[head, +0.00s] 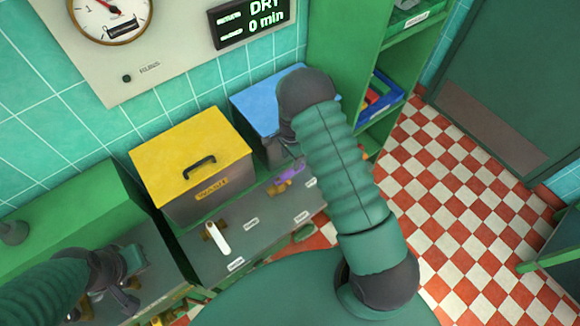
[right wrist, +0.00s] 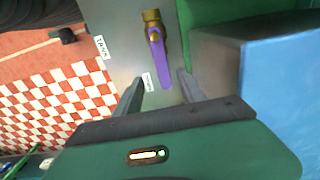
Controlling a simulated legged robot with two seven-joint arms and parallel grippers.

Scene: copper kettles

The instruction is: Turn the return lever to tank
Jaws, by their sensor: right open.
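A lever with a purple handle (right wrist: 159,62) sits on a brass valve (right wrist: 151,18) on a grey panel. Its tip points toward my right gripper (right wrist: 161,78), beside a small label (right wrist: 147,82) I cannot read. A label that seems to read TANK (right wrist: 101,47) lies to the left. My right gripper is open, one finger on each side of the purple handle's end; I cannot tell whether they touch it. In the head view the purple handle (head: 290,174) is partly hidden by my right arm. My left gripper (head: 125,296) is at lower left, its jaws unclear.
A white lever (head: 217,238) stands on the same panel, left of the purple one. A yellow-lidded box (head: 192,160) and a blue-lidded box (head: 258,100) stand behind the panel. Green shelves (head: 372,45) are at the right, beside open checkered floor (head: 450,200).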

